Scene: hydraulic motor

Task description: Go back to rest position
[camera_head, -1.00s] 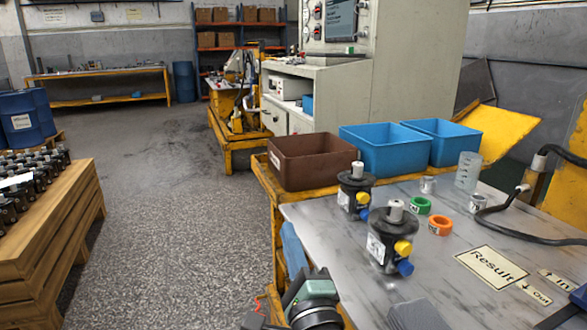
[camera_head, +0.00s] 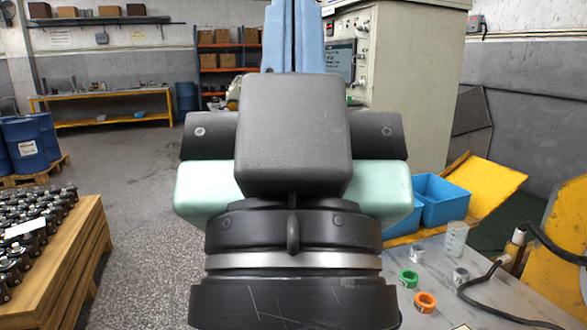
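My gripper (camera_head: 293,35) stands upright in front of the camera, in the middle of the picture. Its two light blue fingers point up, side by side with only a thin dark line between them, so it looks shut. Nothing shows between them; their tips run out of the top of the picture. My dark and pale green wrist fills the centre and hides much of the workbench (camera_head: 447,294), including where the two black hydraulic motors stood.
A green ring (camera_head: 409,278), an orange ring (camera_head: 425,303) and a clear beaker (camera_head: 454,239) stand on the bench at right. A blue bin (camera_head: 440,200) is behind them. A wooden table (camera_head: 62,262) with several black motors is at left. Open floor lies between.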

